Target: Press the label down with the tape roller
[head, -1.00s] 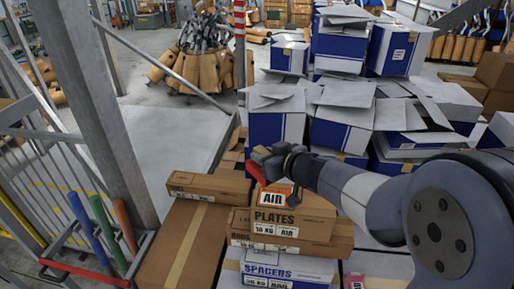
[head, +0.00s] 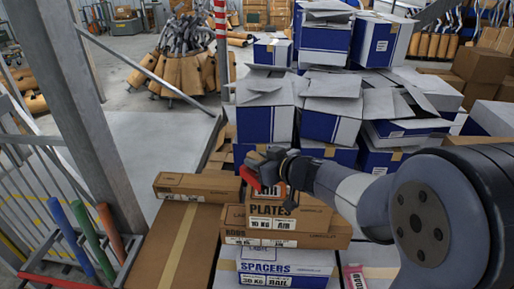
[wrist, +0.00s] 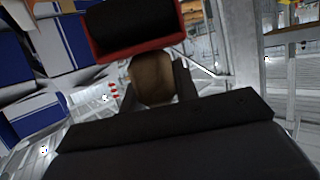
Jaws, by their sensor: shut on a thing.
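My gripper (head: 268,168) is shut on the tape roller, which shows as a red piece at the gripper's left in the head view (head: 249,178). In the wrist view the roller has a black drum (wrist: 132,25) in a red frame and a brown handle (wrist: 151,79) between my two dark fingers (wrist: 152,85). The gripper and roller hide part of the label. I cannot tell whether the roller touches it.
The PLATES carton is stacked on a RODS carton (head: 335,238) above a SPACERS box (head: 290,267). A long brown carton (head: 160,250) and a flat carton (head: 195,187) lie left. Blue-white boxes (head: 265,125) stand behind. Coloured tubes (head: 85,235) stand at the left.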

